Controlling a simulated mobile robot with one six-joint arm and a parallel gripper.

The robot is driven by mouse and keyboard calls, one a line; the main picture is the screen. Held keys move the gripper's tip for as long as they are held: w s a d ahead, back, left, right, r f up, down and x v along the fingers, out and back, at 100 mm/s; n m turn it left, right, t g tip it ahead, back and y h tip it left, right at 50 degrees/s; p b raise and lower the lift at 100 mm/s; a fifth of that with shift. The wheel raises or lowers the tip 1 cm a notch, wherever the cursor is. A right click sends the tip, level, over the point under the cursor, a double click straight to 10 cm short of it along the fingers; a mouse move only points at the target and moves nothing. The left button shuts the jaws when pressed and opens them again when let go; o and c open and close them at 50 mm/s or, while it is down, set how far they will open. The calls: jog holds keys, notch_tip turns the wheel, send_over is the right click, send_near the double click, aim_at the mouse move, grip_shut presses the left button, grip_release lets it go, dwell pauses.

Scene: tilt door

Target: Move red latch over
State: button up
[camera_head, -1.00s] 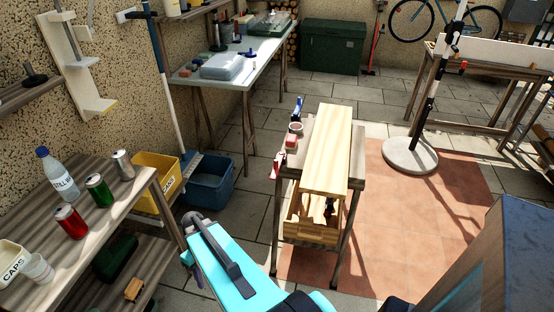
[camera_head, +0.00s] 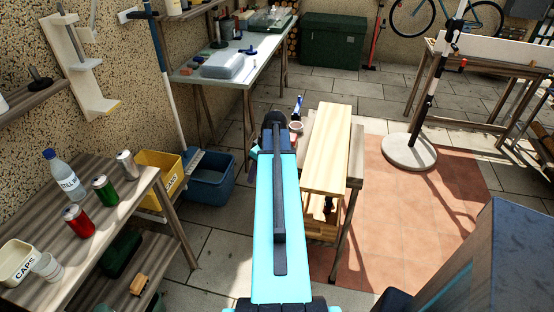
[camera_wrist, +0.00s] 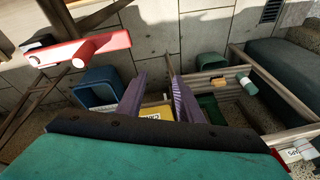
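A red piece with a bar and a round end (camera_wrist: 85,48), likely the latch, shows at the upper left of the wrist view. In the head view my arm hides the left side of the workbench, where the red part was visible before. My gripper (camera_wrist: 156,66) is open, with its two purple-grey fingers apart and nothing between them. The red piece lies to the left of the fingers and appears apart from them. The fingertips are hidden in the head view.
The narrow workbench (camera_head: 356,172) carries a long pale board (camera_head: 328,148). A yellow bin (camera_head: 160,170) and blue bin (camera_head: 208,178) stand to its left. A table with cans (camera_head: 105,190) stands at near left. The tiled floor right of the workbench is clear.

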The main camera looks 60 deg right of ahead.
jog(key=s+d+r+t+h+p, duration=0.1)
jog(key=s+d+r, duration=0.7)
jog(key=d+r, duration=0.2)
notch_tip(320, 180, up, 2)
jog(key=shift+s+d+r+n+h, duration=0.1)
jog(key=shift+s+d+n+h, duration=0.1)
jog(key=shift+d+n+h, duration=0.1)
jog(key=shift+w, duration=0.1)
jog(key=shift+p+x, duration=1.75)
jog(key=shift+x, duration=5.15)
jog(key=shift+w, duration=0.1)
grip_shut()
